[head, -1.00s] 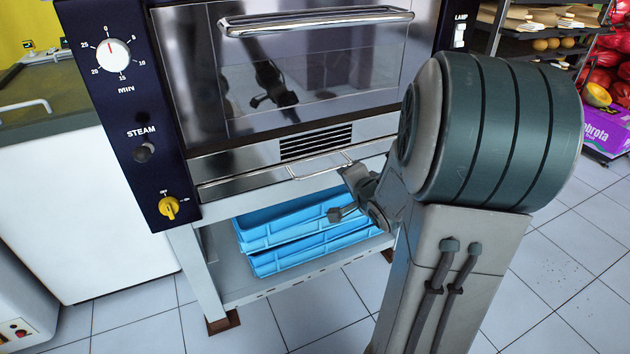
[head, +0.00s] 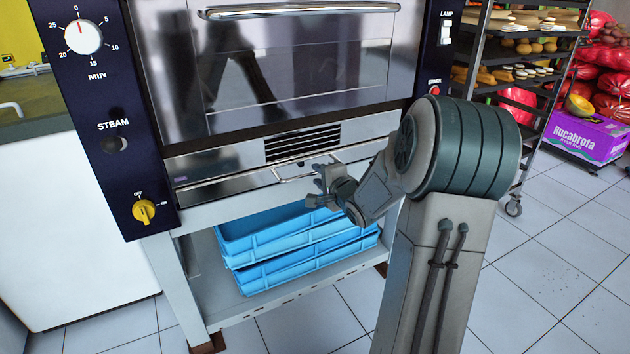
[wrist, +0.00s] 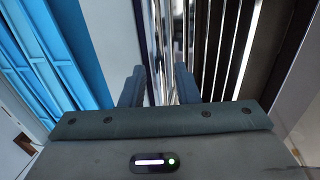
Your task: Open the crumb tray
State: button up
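The crumb tray (head: 225,186) is the low metal front below the oven's vent slots, with a thin bar handle (head: 286,178). It looks flush with the oven front. My gripper (head: 318,186) is just in front of the handle's right part and hides some of it. In the wrist view my gripper (wrist: 160,86) has its two fingers apart, with a gap between them. Bright metal strips of the oven front run up and down beyond and between the fingers. I cannot tell whether the handle bar lies between the fingertips.
The oven door (head: 300,75) above is shut, with a long bar handle (head: 300,11). Blue crates (head: 300,245) are stacked on the stand's shelf below. A white cabinet (head: 70,220) stands at left. A bread rack (head: 530,60) and purple box (head: 585,135) stand at right. Floor at right is clear.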

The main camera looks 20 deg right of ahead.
jog(key=shift+b+x, duration=0.35)
jog(key=shift+x, duration=1.05)
jog(key=shift+c, duration=0.2)
grip_shut()
